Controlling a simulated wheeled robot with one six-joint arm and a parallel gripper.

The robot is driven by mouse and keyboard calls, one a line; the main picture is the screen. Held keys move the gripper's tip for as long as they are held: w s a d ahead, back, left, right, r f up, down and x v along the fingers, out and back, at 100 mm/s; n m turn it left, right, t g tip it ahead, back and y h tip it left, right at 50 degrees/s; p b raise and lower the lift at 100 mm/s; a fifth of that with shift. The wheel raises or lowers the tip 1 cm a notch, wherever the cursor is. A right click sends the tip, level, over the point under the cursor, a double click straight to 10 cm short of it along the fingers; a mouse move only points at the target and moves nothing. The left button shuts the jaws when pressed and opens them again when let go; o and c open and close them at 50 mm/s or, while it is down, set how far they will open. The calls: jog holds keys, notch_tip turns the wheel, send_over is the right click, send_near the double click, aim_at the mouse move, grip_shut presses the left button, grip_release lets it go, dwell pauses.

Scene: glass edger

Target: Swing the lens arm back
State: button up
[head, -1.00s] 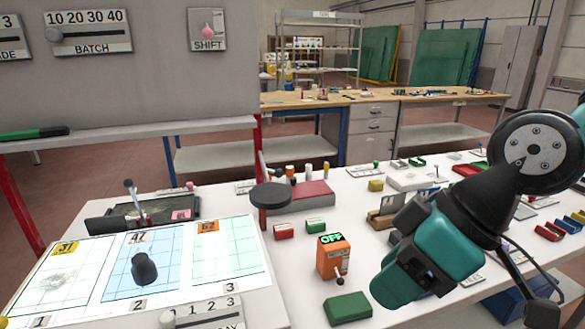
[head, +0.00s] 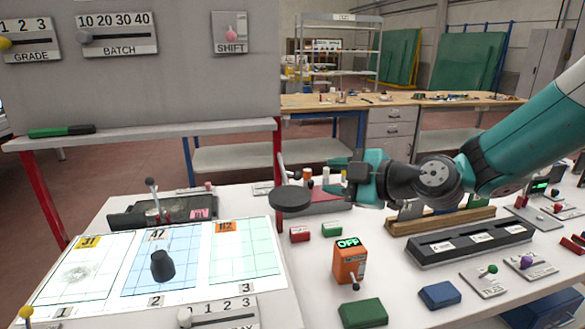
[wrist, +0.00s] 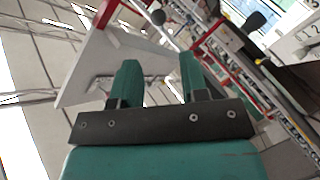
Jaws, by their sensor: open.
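The lens arm shows as a dark round disc (head: 290,198) beside a red-topped base (head: 330,203), with a thin upright rod behind the disc. Which part of it swings, I cannot tell. My gripper (head: 333,176) is open and empty, just right of the disc and above the red-topped base, pointing left. A gap shows between the fingers and the rod. In the wrist view my two green fingers (wrist: 158,66) stand apart with nothing between them.
An orange box reading OFF (head: 349,263) and a green block (head: 362,312) stand in front. A black slotted rail (head: 470,244) lies right. Small red and green blocks sit near the disc.

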aim_at(297, 175)
jog(key=p+x, duration=0.3)
jog(key=x, duration=0.8)
grip_shut()
jog(key=shift+s, duration=0.1)
